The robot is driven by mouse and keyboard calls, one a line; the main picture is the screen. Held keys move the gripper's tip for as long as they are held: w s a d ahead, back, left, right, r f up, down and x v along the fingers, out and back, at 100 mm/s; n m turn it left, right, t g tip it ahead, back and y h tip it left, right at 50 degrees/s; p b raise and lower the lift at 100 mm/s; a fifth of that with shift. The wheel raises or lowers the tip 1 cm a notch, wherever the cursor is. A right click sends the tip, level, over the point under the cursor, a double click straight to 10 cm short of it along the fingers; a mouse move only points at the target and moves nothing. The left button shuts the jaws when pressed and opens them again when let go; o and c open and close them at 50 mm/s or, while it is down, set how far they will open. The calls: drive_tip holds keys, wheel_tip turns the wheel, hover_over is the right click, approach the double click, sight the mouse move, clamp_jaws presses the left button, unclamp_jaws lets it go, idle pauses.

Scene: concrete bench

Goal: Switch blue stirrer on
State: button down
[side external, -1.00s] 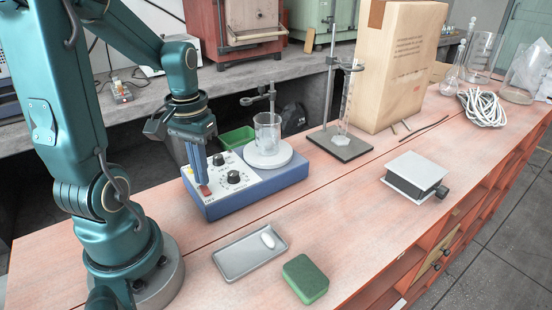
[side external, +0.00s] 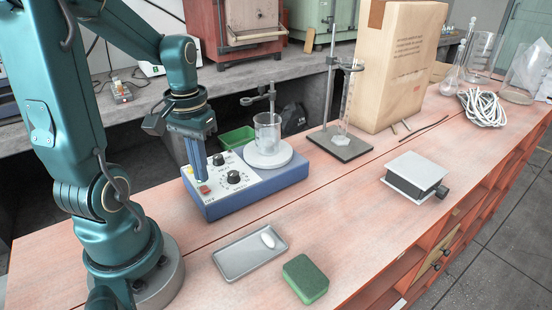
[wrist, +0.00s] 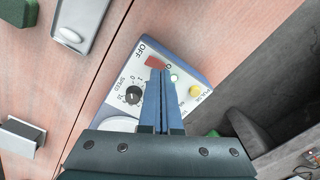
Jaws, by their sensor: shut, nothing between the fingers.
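The blue stirrer (side external: 255,193) stands on the bench with a white front panel, black knobs and a round white plate (side external: 268,156) bearing a glass beaker (side external: 267,132). Its red switch (side external: 204,190) is at the panel's left end; it also shows in the wrist view (wrist: 155,62), beside the word OFF. I cannot tell the switch's position. My gripper (side external: 199,180) is shut and empty, fingers pointing down, with its tips just above and beside the red switch; a small gap seems to show.
A grey tray (side external: 232,267) with a white piece and a green block (side external: 305,279) lie in front. A black-and-white jack (side external: 415,175) is at right. A clamp stand (side external: 340,145) and a large box (side external: 392,90) stand behind. Bench between them is clear.

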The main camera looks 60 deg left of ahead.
sight(204, 188)
wheel_tip(204, 188, up, 5)
drive_tip(key=shift+r, duration=0.15)
idle(0.5)
drive_tip(key=shift+d, duration=0.1)
drive_tip(key=d+r+m+t, duration=0.2)
drive_tip(key=d+m+t, duration=0.3)
drive_tip(key=d, duration=0.7)
drive_tip(key=shift+s+d+m+t, duration=0.3)
drive_tip(key=shift+d+m, duration=0.1)
drive_tip(key=shift+m, duration=0.1)
drive_tip(key=shift+r, duration=0.1)
